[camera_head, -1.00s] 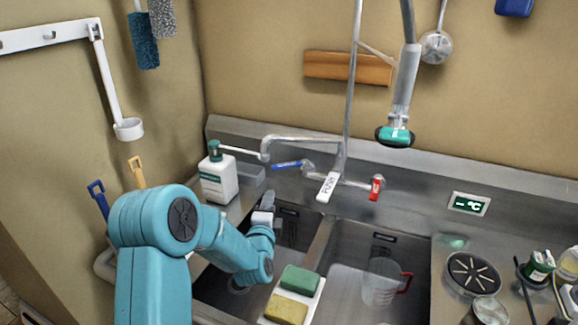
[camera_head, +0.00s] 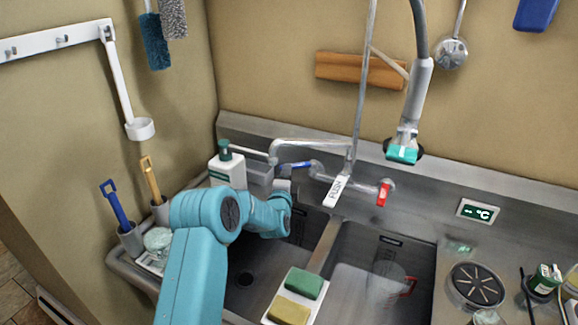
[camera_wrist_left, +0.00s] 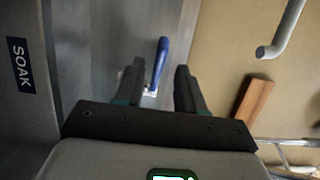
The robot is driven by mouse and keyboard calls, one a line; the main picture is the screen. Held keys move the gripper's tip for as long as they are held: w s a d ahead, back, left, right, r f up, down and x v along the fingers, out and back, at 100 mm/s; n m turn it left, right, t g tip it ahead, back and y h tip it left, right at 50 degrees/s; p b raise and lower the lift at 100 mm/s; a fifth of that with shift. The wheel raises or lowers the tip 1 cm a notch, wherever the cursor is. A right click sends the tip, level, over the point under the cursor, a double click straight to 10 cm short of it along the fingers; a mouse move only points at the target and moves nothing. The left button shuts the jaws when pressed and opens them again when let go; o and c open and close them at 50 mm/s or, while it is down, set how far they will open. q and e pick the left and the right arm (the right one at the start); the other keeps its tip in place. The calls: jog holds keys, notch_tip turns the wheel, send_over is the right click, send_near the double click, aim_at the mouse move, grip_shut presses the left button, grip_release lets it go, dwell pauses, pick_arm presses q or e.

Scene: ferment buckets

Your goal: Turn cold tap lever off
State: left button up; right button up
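The blue cold tap lever (camera_head: 295,165) is on the left side of the wall-mounted tap (camera_head: 351,160), pointing left along the wall. It also shows in the left wrist view (camera_wrist_left: 160,62), between my fingers but farther off. My left gripper (camera_head: 284,184) is just below and left of the lever in the head view, largely hidden by my wrist. In the left wrist view my left gripper (camera_wrist_left: 158,75) is open, with a finger on each side of the lever and no visible contact. My right gripper is out of view.
The red lever (camera_head: 383,194) and a white PUSH tag (camera_head: 336,190) are right of the blue lever. A soap bottle (camera_head: 226,172) stands close to my left wrist. Sponges (camera_head: 303,284) lie on the sink divider below. A spray head (camera_head: 403,150) hangs at the upper right.

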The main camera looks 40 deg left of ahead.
aim_at(299, 165)
pick_arm(q)
jog(key=x, duration=0.3)
jog(key=shift+w+a+p, duration=0.1)
jog(key=shift+w+p, duration=0.1)
jog(key=shift+p, duration=0.1)
grip_shut()
